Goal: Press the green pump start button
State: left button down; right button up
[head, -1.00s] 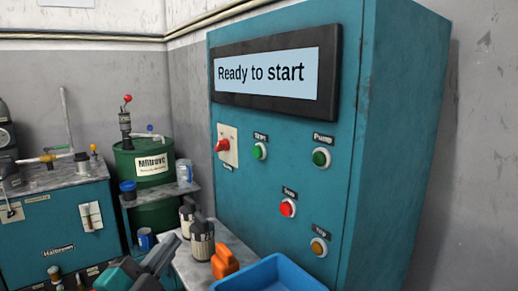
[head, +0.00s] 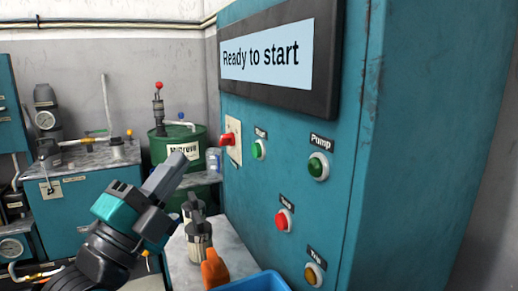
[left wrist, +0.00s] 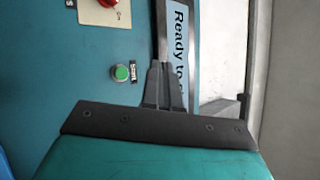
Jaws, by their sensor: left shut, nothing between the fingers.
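The green pump button (head: 318,167) sits under a "Pump" label on the right of the teal control cabinet (head: 375,215). A second green button (head: 259,149), labelled Start, is to its left; it also shows in the left wrist view (left wrist: 121,73). The display (head: 268,56) above reads "Ready to start". My left gripper (head: 172,172) is in front of the cabinet, left of and apart from the buttons. Its fingers (left wrist: 162,68) are shut and empty. The pump button does not show in the left wrist view. My right gripper is not in view.
A red rotary switch (head: 228,139), a red button (head: 283,220) and an amber button (head: 314,274) are on the same panel. Below stand an orange container (head: 214,270), metal bottles (head: 199,238) and a blue tray (head: 255,284). A green drum (head: 165,150) is behind.

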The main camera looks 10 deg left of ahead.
aim_at(256, 151)
pick_arm(q)
jog(key=shift+r, duration=0.1)
dwell(0.3)
jog(key=w+d+p, duration=0.1)
jog(key=w+d, duration=0.4)
jog(key=d, duration=0.2)
dwell(0.3)
jog(key=shift+d, duration=0.15)
dwell(1.8)
jog(key=shift+w+d+p, duration=0.15)
jog(key=shift+d+p, duration=0.15)
jog(key=shift+p, duration=0.05)
jog(key=shift+w+d, duration=0.25)
jog(key=shift+d, duration=0.05)
dwell(0.6)
jog(key=shift+s+a, duration=0.1)
dwell(0.3)
jog(key=shift+s+a+p, duration=0.3)
jog(key=shift+s+a, duration=0.05)
jog(key=shift+a, duration=0.15)
